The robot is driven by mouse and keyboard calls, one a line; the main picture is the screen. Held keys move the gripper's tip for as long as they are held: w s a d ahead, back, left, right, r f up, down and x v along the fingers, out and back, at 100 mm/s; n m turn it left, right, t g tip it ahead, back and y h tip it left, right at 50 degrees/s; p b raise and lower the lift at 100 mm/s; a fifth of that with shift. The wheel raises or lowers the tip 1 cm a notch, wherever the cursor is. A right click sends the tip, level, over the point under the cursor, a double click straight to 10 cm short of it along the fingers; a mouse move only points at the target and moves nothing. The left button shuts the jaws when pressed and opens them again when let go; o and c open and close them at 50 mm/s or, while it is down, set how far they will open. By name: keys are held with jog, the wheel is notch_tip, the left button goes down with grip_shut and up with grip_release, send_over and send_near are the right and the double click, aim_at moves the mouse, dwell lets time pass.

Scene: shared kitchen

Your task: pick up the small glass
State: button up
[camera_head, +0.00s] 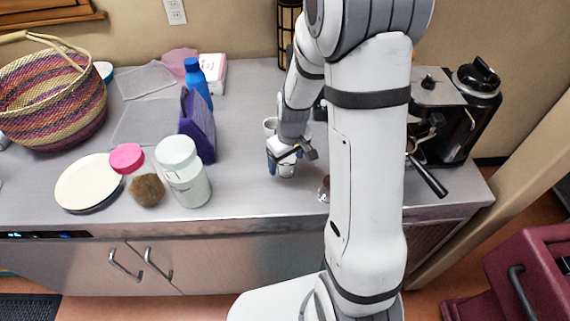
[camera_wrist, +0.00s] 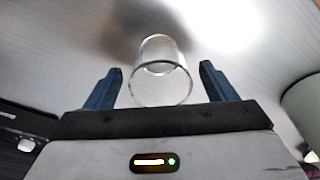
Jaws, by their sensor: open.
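The small glass (camera_wrist: 160,68) is clear and empty-looking. In the wrist view it stands on the metal counter between the two blue fingers of my gripper (camera_wrist: 161,82), with a visible gap on each side. In the head view my gripper (camera_head: 284,163) points down at the counter, and the glass (camera_head: 286,171) shows only partly, mostly hidden by it. The gripper is open and holds nothing.
A small brownish cup (camera_head: 324,188) is to the right, partly behind my arm. A coffee machine (camera_head: 450,125) stands further right. A pale jar (camera_head: 184,172) and purple holder (camera_head: 198,128) are left.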

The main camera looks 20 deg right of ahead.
jog(key=shift+w+f, duration=0.1)
jog(key=shift+f, duration=0.85)
jog(key=shift+c, duration=0.6)
jog(key=c, duration=1.1)
